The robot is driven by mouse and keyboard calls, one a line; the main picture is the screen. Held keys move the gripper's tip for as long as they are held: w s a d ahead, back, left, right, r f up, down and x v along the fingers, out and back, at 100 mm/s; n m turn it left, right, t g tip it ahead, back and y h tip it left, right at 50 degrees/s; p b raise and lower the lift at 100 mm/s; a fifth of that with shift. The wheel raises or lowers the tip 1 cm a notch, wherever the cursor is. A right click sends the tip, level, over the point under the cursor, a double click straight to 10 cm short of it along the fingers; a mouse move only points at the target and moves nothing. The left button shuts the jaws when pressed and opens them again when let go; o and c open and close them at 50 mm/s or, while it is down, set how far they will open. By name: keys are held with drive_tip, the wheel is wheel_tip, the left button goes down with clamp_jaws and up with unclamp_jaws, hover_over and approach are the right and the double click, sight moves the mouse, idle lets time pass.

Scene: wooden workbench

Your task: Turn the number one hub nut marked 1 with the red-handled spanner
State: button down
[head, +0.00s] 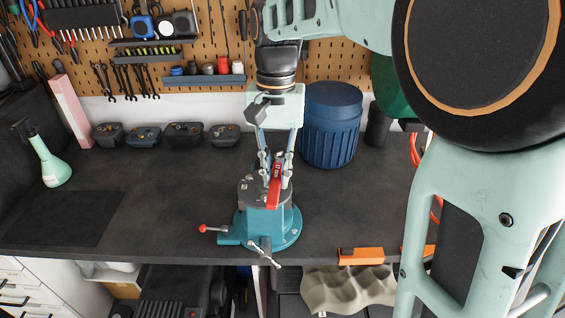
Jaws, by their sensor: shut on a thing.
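My gripper (275,172) points down over the teal vise (268,228) near the front edge of the bench. It is shut on the red-handled spanner (273,192). The red handle slants down toward the front, across the grey hub (250,196) on top of the vise. Small light nuts or studs show on the hub's left side. No number is readable, so I cannot tell which nut is marked 1. The spanner's jaw end is hidden by the fingers and handle, so its fit on a nut cannot be seen.
A blue ribbed bin (332,125) stands close behind, to the right. Small dark trays (189,135) line the wall. A green spray bottle (50,160) stands at left. An orange tool (361,256) lies at the front edge.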

drive_tip(key=shift+f+b, duration=1.95)
drive_tip(key=shift+f, duration=0.4)
drive_tip(key=shift+f+b, duration=0.35)
drive_tip(key=shift+f, duration=0.4)
drive_tip(key=shift+d+n, duration=0.9)
drive_tip(key=shift+n, duration=0.2)
drive_tip(key=shift+w+d+f+n+h+p, duration=0.15)
drive_tip(key=shift+d+n+h+p, duration=0.2)
drive_tip(key=shift+d+n, duration=0.7)
drive_tip(key=shift+a, duration=0.15)
